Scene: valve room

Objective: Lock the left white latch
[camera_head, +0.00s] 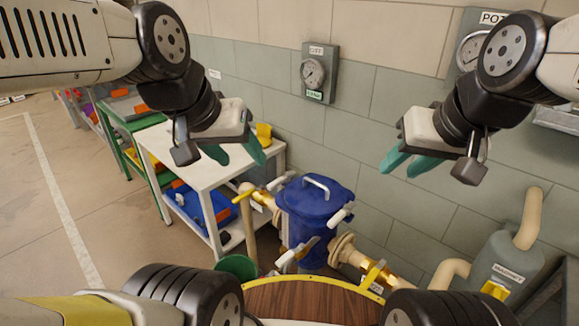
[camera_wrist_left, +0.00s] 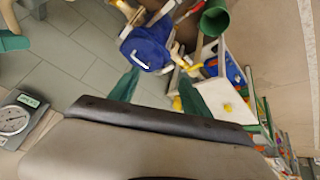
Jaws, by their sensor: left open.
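The blue vessel (camera_head: 317,215) stands low in the middle of the head view, with a pale bar handle on its lid. The left white latch (camera_head: 278,182) sticks out at the lid's left rim. Another white latch (camera_head: 341,216) is at the right rim, and one (camera_head: 286,257) is at the front. My left gripper (camera_head: 235,156) is open and empty, up and left of the vessel, apart from the latch. In the left wrist view its green fingers (camera_wrist_left: 159,75) are spread, with the blue vessel (camera_wrist_left: 150,45) beyond them. My right gripper (camera_head: 408,168) is open and empty, right of the vessel.
A white table (camera_head: 185,160) with a blue bin (camera_head: 204,207) on its lower shelf stands left of the vessel. Pipes with yellow handles (camera_head: 373,273) flank the vessel. A gauge (camera_head: 313,72) hangs on the tiled wall. A green bucket (camera_head: 236,267) is at front left.

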